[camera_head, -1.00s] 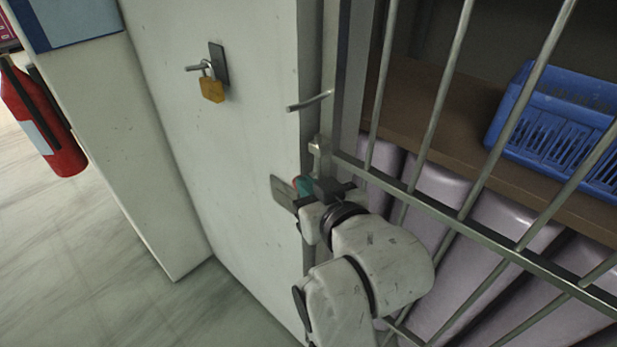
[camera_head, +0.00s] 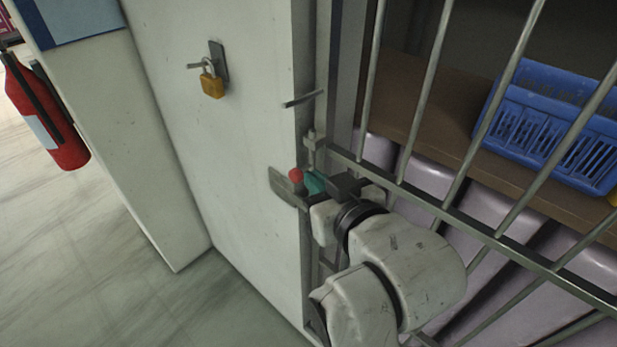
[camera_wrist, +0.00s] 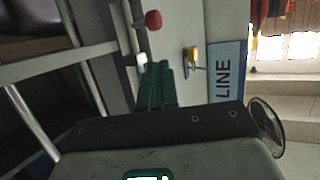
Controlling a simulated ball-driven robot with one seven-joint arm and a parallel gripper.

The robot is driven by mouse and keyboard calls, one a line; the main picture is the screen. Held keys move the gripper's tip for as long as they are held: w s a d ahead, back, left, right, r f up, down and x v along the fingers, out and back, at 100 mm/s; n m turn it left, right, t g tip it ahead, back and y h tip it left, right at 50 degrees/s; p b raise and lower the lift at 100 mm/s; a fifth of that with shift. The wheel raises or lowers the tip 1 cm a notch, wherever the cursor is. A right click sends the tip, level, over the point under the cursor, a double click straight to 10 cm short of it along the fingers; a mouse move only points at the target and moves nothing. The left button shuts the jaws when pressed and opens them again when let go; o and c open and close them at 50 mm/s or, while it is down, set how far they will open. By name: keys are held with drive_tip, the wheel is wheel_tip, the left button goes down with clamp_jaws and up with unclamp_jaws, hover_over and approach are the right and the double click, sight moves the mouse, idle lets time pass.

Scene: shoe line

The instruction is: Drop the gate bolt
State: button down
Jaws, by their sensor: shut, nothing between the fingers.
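The barred gate (camera_head: 440,212) stands against the edge of a white wall panel. A red knob (camera_head: 295,175) sits by a grey metal plate (camera_head: 282,190) at the panel edge; I take it to be the bolt's handle. A metal rod (camera_head: 303,99) sticks out higher up. My gripper (camera_head: 314,183) has teal fingers, shut and empty, just right of the knob. In the wrist view the fingertips (camera_wrist: 158,68) are together, and the red knob (camera_wrist: 153,19) shows beyond them, apart. Whether the bolt is raised or lowered is unclear.
A brass padlock (camera_head: 212,84) hangs from a hasp on the white panel. A fire extinguisher (camera_head: 52,120) is at far left. Behind the bars, a blue basket (camera_head: 545,125) rests on a brown shelf (camera_head: 400,100). The floor at lower left is clear.

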drive_tip(key=v, duration=0.6)
drive_tip(key=shift+b, duration=0.4)
drive_tip(key=shift+r, duration=0.1)
drive_tip(key=s+d+f+m+g+h, duration=0.2)
drive_tip(key=d+f+g+h, duration=0.15)
drive_tip(key=d+f, duration=0.8)
drive_tip(key=s+d+f+m+g+h, duration=0.1)
drive_tip(key=s+d+f+g, duration=0.1)
drive_tip(key=s+d+f, duration=0.3)
drive_tip(key=s+d+f+m+g+h+b, duration=0.1)
drive_tip(key=s+d+f+m+g, duration=0.1)
drive_tip(key=s+f, duration=0.8)
drive_tip(key=s+d+f+m+g+h+b, duration=0.1)
drive_tip(key=s+d+f+g+h, duration=0.1)
drive_tip(key=s+d+f+g, duration=0.2)
drive_tip(key=s+d+f, duration=0.3)
drive_tip(key=s+f, duration=0.1)
drive_tip(key=f, duration=0.1)
drive_tip(key=shift+d+f+m, duration=0.15)
drive_tip(key=shift+d+m, duration=0.15)
drive_tip(key=shift+d, duration=0.05)
